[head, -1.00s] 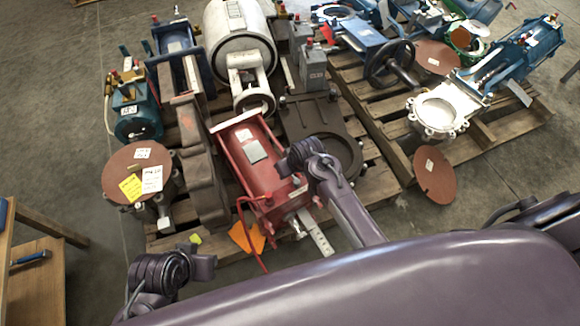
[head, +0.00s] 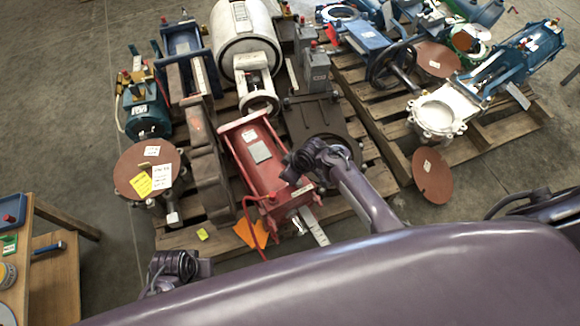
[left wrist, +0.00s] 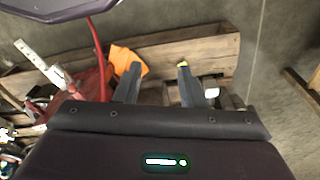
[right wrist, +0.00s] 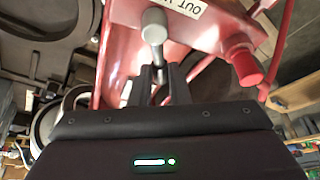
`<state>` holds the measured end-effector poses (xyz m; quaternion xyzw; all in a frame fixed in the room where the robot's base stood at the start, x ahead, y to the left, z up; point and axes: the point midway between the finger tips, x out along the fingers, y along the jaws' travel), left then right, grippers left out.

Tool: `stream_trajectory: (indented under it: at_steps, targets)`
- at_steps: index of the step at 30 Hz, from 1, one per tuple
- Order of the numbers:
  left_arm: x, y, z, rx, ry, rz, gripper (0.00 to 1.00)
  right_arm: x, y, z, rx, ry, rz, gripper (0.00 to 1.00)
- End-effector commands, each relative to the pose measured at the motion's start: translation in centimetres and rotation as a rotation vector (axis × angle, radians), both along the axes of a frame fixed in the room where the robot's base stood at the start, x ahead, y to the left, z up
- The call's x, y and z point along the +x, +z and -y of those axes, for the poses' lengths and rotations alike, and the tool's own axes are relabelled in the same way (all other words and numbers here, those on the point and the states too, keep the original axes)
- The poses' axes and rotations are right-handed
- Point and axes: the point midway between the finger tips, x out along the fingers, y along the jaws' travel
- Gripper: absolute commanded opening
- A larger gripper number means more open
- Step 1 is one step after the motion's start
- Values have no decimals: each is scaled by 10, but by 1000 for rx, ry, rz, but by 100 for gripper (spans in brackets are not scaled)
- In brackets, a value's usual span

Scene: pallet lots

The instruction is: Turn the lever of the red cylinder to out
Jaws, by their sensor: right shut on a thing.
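The red cylinder (head: 265,165) lies on a wooden pallet in the middle of the head view. Its red end also shows in the right wrist view (right wrist: 205,35), with a white label (right wrist: 186,8) reading OUT. A grey lever (right wrist: 154,34) with a round head hangs from this end, left of the label. My right gripper (right wrist: 162,74) is shut on the lever's lower end. In the head view my right arm covers part of the cylinder, and the grip is hidden. My left gripper (left wrist: 157,72) is open and empty near the pallet's edge.
A red knob (right wrist: 243,66) sticks out right of the lever. An orange tag (head: 252,232) lies beside the cylinder. A brown disc (head: 146,170) and a dark flat valve (head: 318,115) flank it.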

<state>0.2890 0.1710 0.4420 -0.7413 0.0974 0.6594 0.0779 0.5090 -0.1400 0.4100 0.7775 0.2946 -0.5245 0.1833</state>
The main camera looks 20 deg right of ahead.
Motion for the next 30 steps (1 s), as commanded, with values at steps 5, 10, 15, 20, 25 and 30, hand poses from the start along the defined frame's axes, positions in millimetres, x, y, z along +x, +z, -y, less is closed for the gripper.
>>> stream_trajectory:
  at_steps: [5, 10, 15, 20, 25, 30]
  targets:
    - [-2, -20, -3, 1, 8, 5, 36, -2, 1, -2, -3, 106, -1, 0]
    - [-3, -30, -5, 2, 13, 12, 36, -4, 1, -4, -2, 172, 1, 0]
    - [-4, -35, -6, 2, 15, 13, 36, -5, 0, -5, -2, 204, 0, 0]
    - [-4, -36, -6, 2, 15, 15, 36, -6, 0, -6, -2, 215, 0, 0]
    - [-4, -36, -6, 2, 15, 15, 36, -6, 0, -6, -1, 215, 1, 0]
    - [-4, -36, -6, 2, 14, 15, 36, -6, 0, -6, -1, 215, 1, 24]
